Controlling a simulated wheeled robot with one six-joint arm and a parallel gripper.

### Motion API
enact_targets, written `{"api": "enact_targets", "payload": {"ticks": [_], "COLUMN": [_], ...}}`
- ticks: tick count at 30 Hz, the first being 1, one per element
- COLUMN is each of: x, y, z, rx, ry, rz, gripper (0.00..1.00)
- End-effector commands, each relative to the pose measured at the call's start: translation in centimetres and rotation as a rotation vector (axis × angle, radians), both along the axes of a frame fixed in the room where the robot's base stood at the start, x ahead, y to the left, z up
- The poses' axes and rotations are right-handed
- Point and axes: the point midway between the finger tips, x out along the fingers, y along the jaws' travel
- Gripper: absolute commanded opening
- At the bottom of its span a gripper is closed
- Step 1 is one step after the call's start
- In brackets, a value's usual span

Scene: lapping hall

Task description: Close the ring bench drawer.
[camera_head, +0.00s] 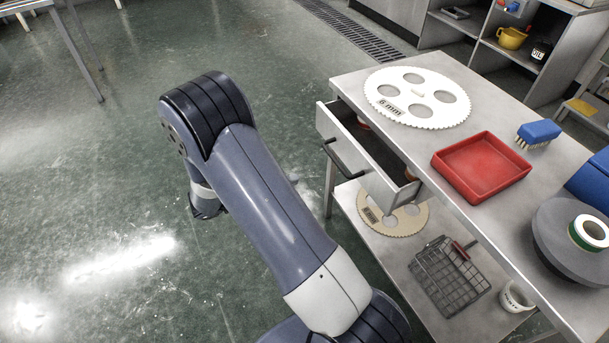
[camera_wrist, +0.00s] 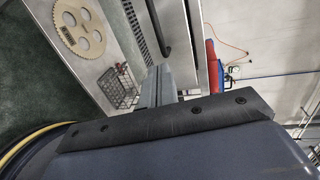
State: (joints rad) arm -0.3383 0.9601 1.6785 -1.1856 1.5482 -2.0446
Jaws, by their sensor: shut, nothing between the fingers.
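The ring bench drawer stands open from the left side of the bench (camera_head: 515,218), its pale front panel (camera_head: 375,188) pulled out toward the floor. A dark bar handle (camera_head: 345,160) is on that front. Small reddish-brown things show partly inside the drawer. In the wrist view the pale drawer front (camera_wrist: 178,40) and its dark handle (camera_wrist: 156,28) lie ahead of the fingers. My gripper (camera_wrist: 160,72) is shut and empty, apart from the handle as far as I can tell. In the head view the fingers are not clearly visible behind my arm.
On the bench top are a white toothed disc (camera_head: 417,96), a red tray (camera_head: 481,166) and a blue brush (camera_head: 538,133). The lower shelf holds a tan disc (camera_head: 393,212), a wire basket (camera_head: 448,276) and a white cup (camera_head: 516,297). The green floor to the left is open.

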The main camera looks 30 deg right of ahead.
Motion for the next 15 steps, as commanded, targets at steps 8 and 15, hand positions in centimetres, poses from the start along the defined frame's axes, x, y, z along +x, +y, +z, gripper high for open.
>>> {"api": "enact_targets", "payload": {"ticks": [8,15], "x": [-0.1,-0.1], "y": [-5.7,-10.1], "z": [-1.3,-2.2], "rx": [0.001,0.002], "ry": [0.002,0.0], "rz": [-0.008,-0.007], "gripper": [0.0,0.0]}}
